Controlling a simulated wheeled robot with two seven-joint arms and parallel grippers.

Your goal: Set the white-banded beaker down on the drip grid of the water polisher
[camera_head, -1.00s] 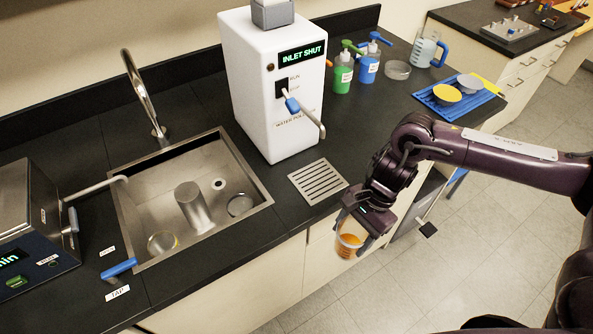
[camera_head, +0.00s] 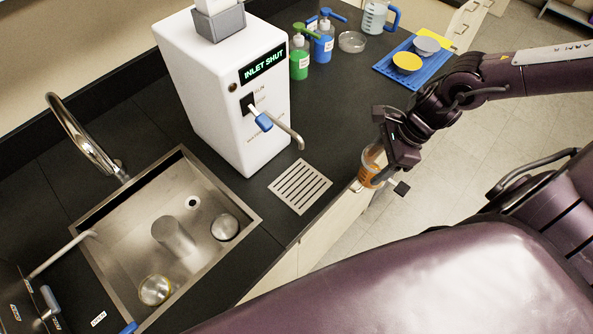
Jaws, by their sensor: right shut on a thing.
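My right gripper (camera_head: 374,176) is shut on a small clear beaker (camera_head: 369,163) that looks orange inside. The beaker hangs off the front edge of the counter, right of the drip grid. A white band on it is too small to make out for sure. The drip grid (camera_head: 300,186), a slotted metal plate, lies bare on the dark counter in front of the water polisher (camera_head: 215,95). The polisher is a tall white box with a green "INLET SHUT" display, a blue-tipped lever and a spout reaching out near the grid. My left gripper is out of view.
A steel sink (camera_head: 250,217) with a tap (camera_head: 85,140) and several metal and glass vessels is left of the grid. Green (camera_head: 299,65) and blue (camera_head: 323,46) bottles, a glass dish (camera_head: 352,41) and a blue tray (camera_head: 385,67) stand at the back right.

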